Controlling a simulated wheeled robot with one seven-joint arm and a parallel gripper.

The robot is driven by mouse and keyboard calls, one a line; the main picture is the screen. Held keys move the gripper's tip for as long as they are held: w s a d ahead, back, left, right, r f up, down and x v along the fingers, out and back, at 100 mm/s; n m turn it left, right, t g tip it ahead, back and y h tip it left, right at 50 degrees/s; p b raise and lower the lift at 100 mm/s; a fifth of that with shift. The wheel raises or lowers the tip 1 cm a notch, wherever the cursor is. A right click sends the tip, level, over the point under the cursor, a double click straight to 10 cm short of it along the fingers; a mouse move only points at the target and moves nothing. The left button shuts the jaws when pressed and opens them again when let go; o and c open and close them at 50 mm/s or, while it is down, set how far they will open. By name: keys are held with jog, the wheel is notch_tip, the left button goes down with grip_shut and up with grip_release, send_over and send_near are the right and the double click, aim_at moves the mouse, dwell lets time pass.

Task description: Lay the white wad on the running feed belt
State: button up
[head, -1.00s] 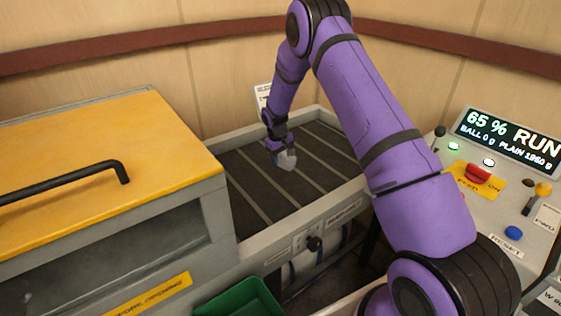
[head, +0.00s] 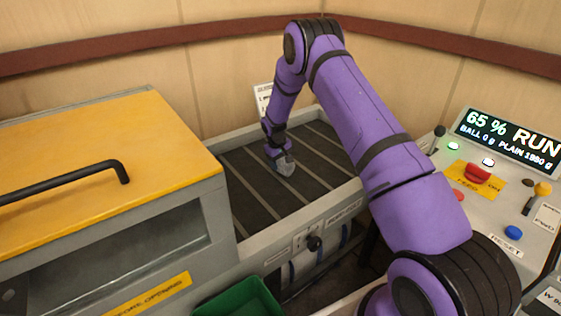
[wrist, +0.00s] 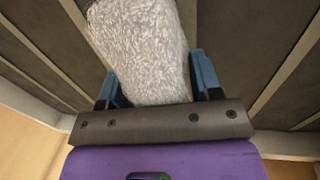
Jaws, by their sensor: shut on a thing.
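The white wad (wrist: 140,50) is fluffy and fills the top middle of the wrist view. My gripper (wrist: 156,82) is shut on it, with a blue finger at each side. In the head view my gripper (head: 278,153) points down over the dark slatted feed belt (head: 250,200), and the wad (head: 286,167) shows small and greyish at its tip. The wad is low over the middle of the belt; I cannot tell if it touches. The display (head: 510,140) reads 65 % RUN.
A machine with a yellow lid (head: 110,150) and black handle stands left of the belt. A green bin (head: 238,300) is below in front. The control panel with a red switch (head: 478,173) is at the right. Grey side rails (head: 300,228) edge the belt.

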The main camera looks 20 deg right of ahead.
jog(key=shift+f, duration=0.35)
jog(key=o, duration=1.1)
